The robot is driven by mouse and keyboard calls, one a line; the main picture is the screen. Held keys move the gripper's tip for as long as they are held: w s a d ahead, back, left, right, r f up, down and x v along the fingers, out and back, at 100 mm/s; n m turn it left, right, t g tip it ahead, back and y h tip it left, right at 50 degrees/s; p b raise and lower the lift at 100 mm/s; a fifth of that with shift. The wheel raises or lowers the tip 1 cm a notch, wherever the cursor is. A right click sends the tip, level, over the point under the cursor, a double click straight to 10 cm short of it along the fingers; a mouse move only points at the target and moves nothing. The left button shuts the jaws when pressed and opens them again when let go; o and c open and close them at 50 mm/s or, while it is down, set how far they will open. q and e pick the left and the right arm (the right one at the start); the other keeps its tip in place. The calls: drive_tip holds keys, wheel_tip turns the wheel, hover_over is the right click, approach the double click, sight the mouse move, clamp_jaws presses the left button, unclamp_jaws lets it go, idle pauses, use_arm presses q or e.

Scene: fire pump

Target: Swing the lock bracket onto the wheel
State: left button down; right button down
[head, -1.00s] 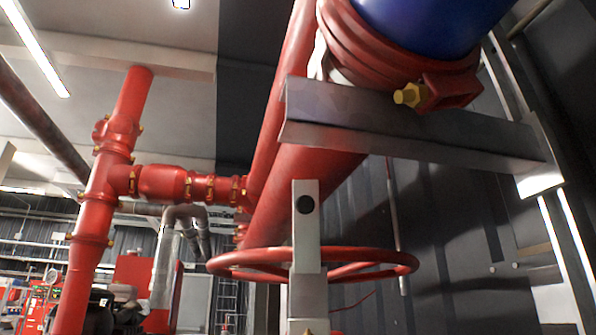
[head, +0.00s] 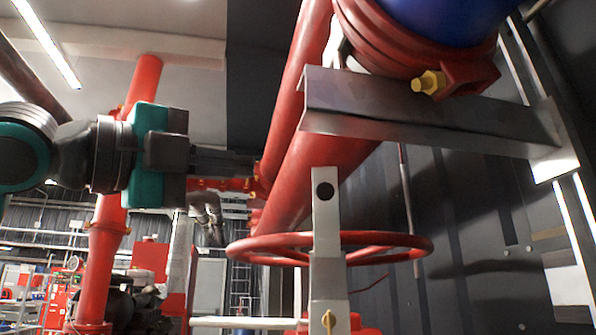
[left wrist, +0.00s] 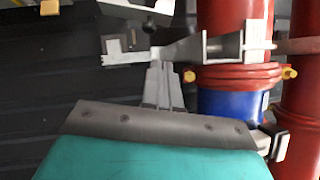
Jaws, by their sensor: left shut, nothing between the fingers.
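The lock bracket (head: 326,215) is a pale grey upright plate with a black round spot near its top. It stands in front of the red wheel (head: 415,241), a thin horizontal ring low in the head view, and hides part of its rim. I cannot tell whether they touch. My left gripper (head: 256,169) comes in from the left, shut and empty, above and left of the wheel and apart from the bracket in the picture. Its closed fingers also show in the left wrist view (left wrist: 164,85), pointing toward grey metal parts I cannot identify surely. My right gripper is out of view.
A steel beam (head: 430,115) crosses above the wheel, under a blue pipe section (head: 440,15) with a red coupling. A thick red pipe (head: 325,175) slants behind the bracket. More red piping (head: 105,250) stands at left. Open space shows right of the wheel.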

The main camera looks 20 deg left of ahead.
use_arm(q)
drive_tip(key=p, duration=0.1)
approach(320, 175)
drive_tip(key=d, duration=0.4)
drive_tip(key=w, duration=0.1)
drive_tip(key=w+p, duration=0.1)
drive_tip(key=w+a+r, duration=0.1)
drive_tip(key=w, duration=0.1)
drive_tip(key=shift+w, duration=0.45)
